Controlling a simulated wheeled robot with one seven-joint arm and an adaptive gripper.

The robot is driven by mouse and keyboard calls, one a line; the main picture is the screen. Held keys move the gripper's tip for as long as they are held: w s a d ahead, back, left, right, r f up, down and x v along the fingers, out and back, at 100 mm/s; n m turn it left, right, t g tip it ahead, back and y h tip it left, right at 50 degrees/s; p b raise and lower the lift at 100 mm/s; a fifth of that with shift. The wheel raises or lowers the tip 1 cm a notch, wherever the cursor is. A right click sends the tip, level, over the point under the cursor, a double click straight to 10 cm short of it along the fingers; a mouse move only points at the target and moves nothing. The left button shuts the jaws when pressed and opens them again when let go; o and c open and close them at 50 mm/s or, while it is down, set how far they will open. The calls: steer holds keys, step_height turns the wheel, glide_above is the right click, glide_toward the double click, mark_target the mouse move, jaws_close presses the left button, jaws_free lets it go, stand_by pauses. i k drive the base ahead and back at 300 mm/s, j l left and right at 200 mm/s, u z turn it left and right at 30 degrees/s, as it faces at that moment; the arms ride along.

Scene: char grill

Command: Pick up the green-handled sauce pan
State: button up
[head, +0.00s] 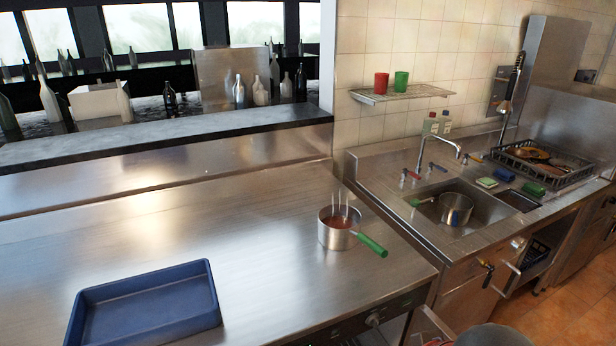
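A steel sauce pan (334,238) stands upright on the right part of the steel counter (240,240). Its green handle (371,245) points to the right and toward the front. Reddish-brown contents show inside it, with pale wisps above. A second steel pot (455,208) sits in the sink basin, with a green piece like a handle (420,202) at its left and a blue piece at its front. My gripper is not in the head view.
A blue tray (145,310) lies at the counter's front left. The faucet (440,150) rises behind the sink, and a black dish rack (530,165) stands to its right. A wall shelf (405,93) holds red and green cups. The counter between tray and pan is clear.

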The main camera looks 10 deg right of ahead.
mark_target(339, 226)
steer(key=i+j, duration=0.15)
steer(key=j, duration=0.2)
steer(key=i+j, duration=0.15)
steer(key=j, duration=0.15)
steer(key=i+j, duration=0.15)
steer(key=j, duration=0.2)
steer(key=i+j, duration=0.15)
steer(key=j, duration=0.15)
